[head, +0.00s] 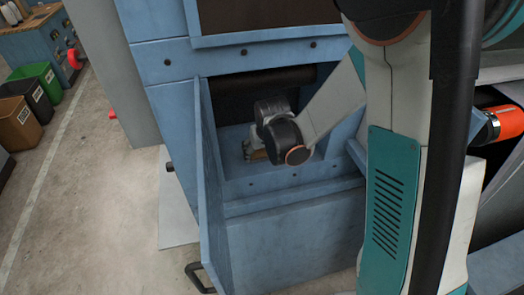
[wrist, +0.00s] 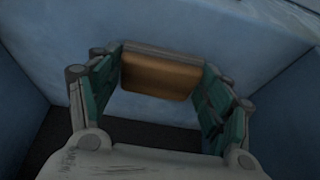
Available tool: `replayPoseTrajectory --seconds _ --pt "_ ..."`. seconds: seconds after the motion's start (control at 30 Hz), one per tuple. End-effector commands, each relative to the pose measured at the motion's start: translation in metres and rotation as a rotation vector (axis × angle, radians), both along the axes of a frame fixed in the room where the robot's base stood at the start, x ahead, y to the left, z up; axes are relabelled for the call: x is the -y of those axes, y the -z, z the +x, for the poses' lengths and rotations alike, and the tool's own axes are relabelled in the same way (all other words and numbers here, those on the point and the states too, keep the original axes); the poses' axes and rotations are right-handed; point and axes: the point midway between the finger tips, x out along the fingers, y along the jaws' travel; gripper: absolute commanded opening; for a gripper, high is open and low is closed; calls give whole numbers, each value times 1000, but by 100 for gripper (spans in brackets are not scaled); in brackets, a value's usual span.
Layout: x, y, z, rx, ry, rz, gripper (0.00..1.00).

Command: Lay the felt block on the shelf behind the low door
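The low door (head: 212,200) stands open, swung outward on the left of a blue cabinet opening. The shelf (head: 238,184) is the blue floor inside that opening; its blue surface also shows in the wrist view (wrist: 190,30). My gripper (head: 250,153) is inside the opening, partly hidden by my wrist. In the wrist view my gripper (wrist: 163,75) has its teal-padded fingers at both sides of the felt block (wrist: 158,76), a brown block with a greyish upper edge. The fingers appear to touch its sides. Whether the block rests on the shelf is unclear.
A dark bar (head: 262,80) crosses the top of the opening. Bins (head: 35,87) stand far left on open floor. An orange cylinder (head: 504,124) is at the right.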

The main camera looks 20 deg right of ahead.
Motion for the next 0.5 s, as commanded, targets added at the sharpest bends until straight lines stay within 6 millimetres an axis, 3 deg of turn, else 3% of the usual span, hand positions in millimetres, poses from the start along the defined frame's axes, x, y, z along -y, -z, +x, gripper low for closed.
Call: replayPoseTrajectory --seconds 0.5 --pt "0 -3 0 0 0 0 90"
